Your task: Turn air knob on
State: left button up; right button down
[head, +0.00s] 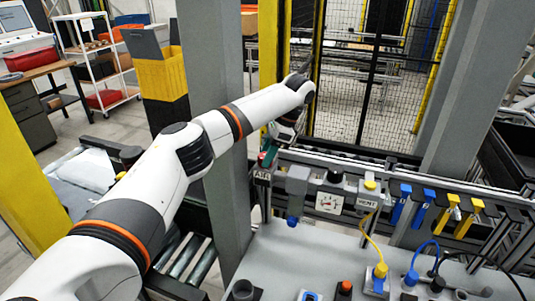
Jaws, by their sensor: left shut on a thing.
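My left arm reaches across from the lower left, and its gripper (270,148) points down at the left end of the air unit. The gripper is small here, and its fingertips are hard to make out. It is shut on what looks like the air knob (263,157), a small red part mostly hidden by the gripper. Which way the knob is turned cannot be told. Beside it are a grey filter bowl (297,186), a black round knob (335,177) and a white gauge (330,203). My right gripper is out of view.
A yellow button (370,185) and blue and yellow clips (402,203) line the rail to the right. A grey table (300,262) with cables and connectors is in front. A grey post (215,100) stands close behind my arm. A mesh fence (365,75) is behind.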

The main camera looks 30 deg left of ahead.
pick_arm(q)
jog(key=n, duration=0.2)
jog(key=n+g+h, duration=0.1)
jog(key=n, duration=0.1)
jog(key=shift+w+a+r+n, duration=0.15)
jog(key=shift+r+n, duration=0.05)
jog(key=shift+n, duration=0.1)
jog(key=n+h, duration=0.2)
jog(key=n, duration=0.2)
jog(key=shift+a+n, duration=0.1)
jog(key=shift+n, duration=0.3)
jog(key=o, duration=1)
jog(key=shift+f, duration=0.1)
